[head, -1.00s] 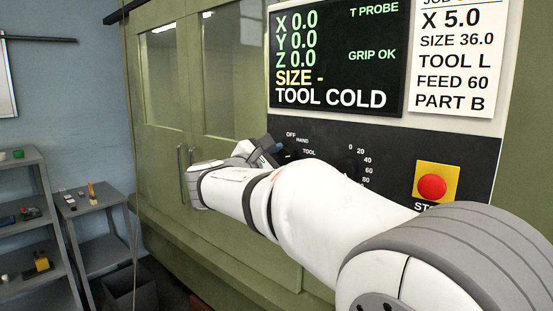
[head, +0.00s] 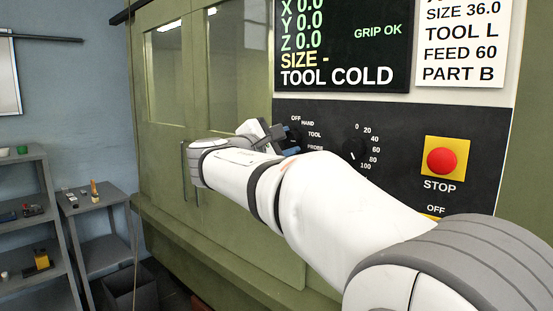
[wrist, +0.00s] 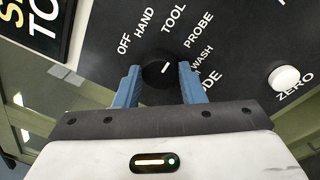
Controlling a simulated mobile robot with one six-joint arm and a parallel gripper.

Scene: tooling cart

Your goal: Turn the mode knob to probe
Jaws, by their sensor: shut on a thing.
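The black mode knob (wrist: 156,73) sits on the dark panel in the wrist view. Its white mark points up and right, roughly toward the PROBE label (wrist: 199,30); I cannot tell if it lines up exactly. My gripper (wrist: 160,73) has its blue fingers on either side of the knob, shut on it. In the head view my gripper (head: 287,138) is at the panel's left side, beside the OFF, HAND, TOOL and PROBE labels, and it hides the knob there.
Right of the gripper are a black dial (head: 354,142) marked 0 to 100 and a red STOP button (head: 441,160). The screen (head: 342,45) above reads TOOL COLD. A white ZERO button (wrist: 285,77) shows in the wrist view. Green doors (head: 168,140) stand left.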

